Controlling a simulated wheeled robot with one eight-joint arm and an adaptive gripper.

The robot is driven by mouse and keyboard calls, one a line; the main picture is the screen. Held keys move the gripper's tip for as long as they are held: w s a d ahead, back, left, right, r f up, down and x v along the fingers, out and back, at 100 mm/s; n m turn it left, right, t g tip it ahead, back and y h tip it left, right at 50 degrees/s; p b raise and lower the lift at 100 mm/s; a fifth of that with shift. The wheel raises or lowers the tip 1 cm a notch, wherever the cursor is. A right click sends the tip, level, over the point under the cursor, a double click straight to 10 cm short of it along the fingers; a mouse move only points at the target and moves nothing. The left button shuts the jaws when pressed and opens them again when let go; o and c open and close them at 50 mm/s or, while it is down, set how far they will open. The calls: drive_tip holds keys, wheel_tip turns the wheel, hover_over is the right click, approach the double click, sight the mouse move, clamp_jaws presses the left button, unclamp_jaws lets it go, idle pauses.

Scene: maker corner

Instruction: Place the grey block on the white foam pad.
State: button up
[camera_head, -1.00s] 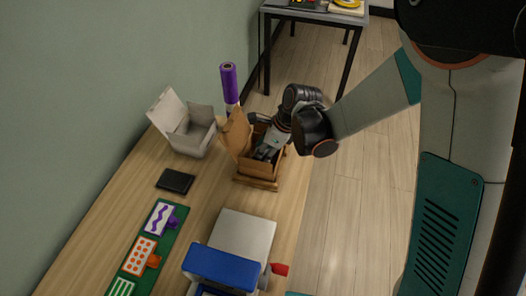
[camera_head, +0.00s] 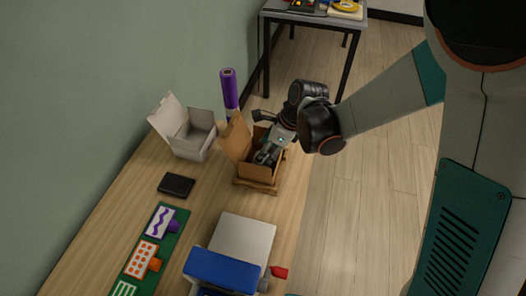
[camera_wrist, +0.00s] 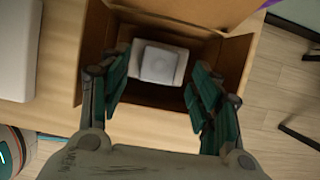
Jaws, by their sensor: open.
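A small pale grey block (camera_wrist: 158,63) with a raised square top lies inside an open brown cardboard box (camera_head: 263,172). In the wrist view the box (camera_wrist: 132,120) surrounds it with its walls and flaps. My gripper (camera_head: 265,157) reaches down into the box mouth. In the wrist view its open fingers (camera_wrist: 160,72) stand on either side of the block, with nothing held between them. I cannot tell whether they are level with the block. The block is hidden in the head view. I cannot make out a white foam pad for certain in either view.
A white open carton (camera_head: 190,140) and a purple roll (camera_head: 229,88) stand near the box. A black wallet-like item (camera_head: 176,186), a green strip with cards (camera_head: 147,258) and a grey-and-blue machine (camera_head: 243,237) share the bench. A dark side table (camera_head: 312,17) stands behind.

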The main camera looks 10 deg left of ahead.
drive_tip(key=p+v, duration=0.2)
drive_tip(key=v, duration=0.6)
drive_tip(key=shift+r, duration=0.3)
drive_tip(key=shift+c, duration=0.6)
